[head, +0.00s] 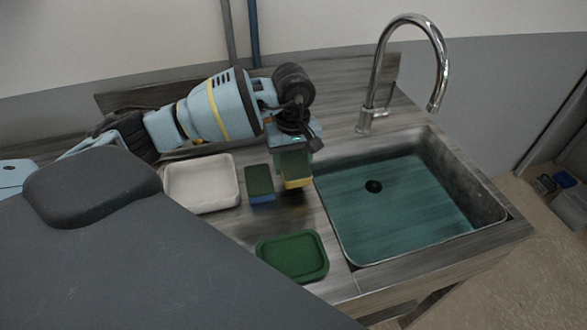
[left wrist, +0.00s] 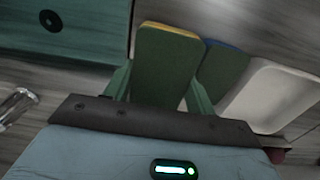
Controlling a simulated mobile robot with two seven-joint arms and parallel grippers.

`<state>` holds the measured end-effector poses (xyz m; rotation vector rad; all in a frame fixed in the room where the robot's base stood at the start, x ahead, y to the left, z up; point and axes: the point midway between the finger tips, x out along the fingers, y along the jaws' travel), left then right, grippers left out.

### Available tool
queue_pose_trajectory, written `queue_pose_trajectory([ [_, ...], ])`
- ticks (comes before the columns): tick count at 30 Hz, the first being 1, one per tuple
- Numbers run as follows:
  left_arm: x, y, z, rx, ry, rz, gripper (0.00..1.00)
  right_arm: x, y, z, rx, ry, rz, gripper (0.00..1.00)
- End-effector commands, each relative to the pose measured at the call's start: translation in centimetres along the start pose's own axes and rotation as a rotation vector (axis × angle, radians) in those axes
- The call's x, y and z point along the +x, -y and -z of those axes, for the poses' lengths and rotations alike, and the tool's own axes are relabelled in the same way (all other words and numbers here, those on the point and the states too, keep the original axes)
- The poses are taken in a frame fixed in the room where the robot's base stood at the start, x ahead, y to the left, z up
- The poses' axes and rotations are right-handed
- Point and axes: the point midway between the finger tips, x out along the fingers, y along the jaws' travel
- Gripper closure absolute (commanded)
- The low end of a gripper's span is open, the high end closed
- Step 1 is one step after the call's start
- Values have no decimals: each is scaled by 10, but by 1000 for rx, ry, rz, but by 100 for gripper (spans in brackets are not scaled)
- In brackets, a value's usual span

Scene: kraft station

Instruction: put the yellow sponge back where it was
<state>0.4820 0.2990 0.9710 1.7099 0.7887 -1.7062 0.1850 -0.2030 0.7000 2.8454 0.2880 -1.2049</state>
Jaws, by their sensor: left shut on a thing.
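The yellow sponge (head: 296,182) has a green top and a yellow body. My left gripper (head: 294,158) is shut on it, beside the left edge of the sink. In the left wrist view the sponge (left wrist: 166,62) sits between the two fingers (left wrist: 160,95), green side towards the camera and a yellow edge at its far end. In the head view the gripper covers part of the sponge. I cannot tell whether the sponge touches the counter. My right gripper is not in view.
A blue sponge with a green top (head: 260,182) is just left of the held sponge. A white tray (head: 203,184) lies further left, and a green tray (head: 292,257) nearer the front. The sink (head: 400,205) and its tap (head: 375,75) are at the right.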

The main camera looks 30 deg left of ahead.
Motion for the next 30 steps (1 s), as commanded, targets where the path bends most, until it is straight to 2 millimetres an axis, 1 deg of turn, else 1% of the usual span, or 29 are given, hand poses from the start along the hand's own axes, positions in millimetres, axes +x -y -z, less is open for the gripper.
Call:
queue_pose_trajectory([
  [4, 0, -1, 2, 0, 0, -1, 66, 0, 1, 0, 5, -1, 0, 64],
  [7, 1, -4, 8, -2, 1, 0, 66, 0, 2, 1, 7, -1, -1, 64],
  [12, 25, -4, 7, 0, 1, 0, 66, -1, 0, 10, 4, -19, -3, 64],
  [15, 34, -4, 7, 0, -1, -1, 66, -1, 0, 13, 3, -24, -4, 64],
  [23, 36, -4, 7, 1, 0, 0, 66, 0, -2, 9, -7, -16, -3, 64],
  [27, 41, -3, 7, 0, 1, 1, 66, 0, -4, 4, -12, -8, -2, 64],
  [28, 40, -4, 7, 0, 0, 0, 41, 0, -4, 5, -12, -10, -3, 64],
  [29, 40, -4, 7, 0, 0, 0, 37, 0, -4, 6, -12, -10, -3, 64],
  [30, 39, -4, 7, 0, 0, 0, 36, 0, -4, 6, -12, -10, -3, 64],
])
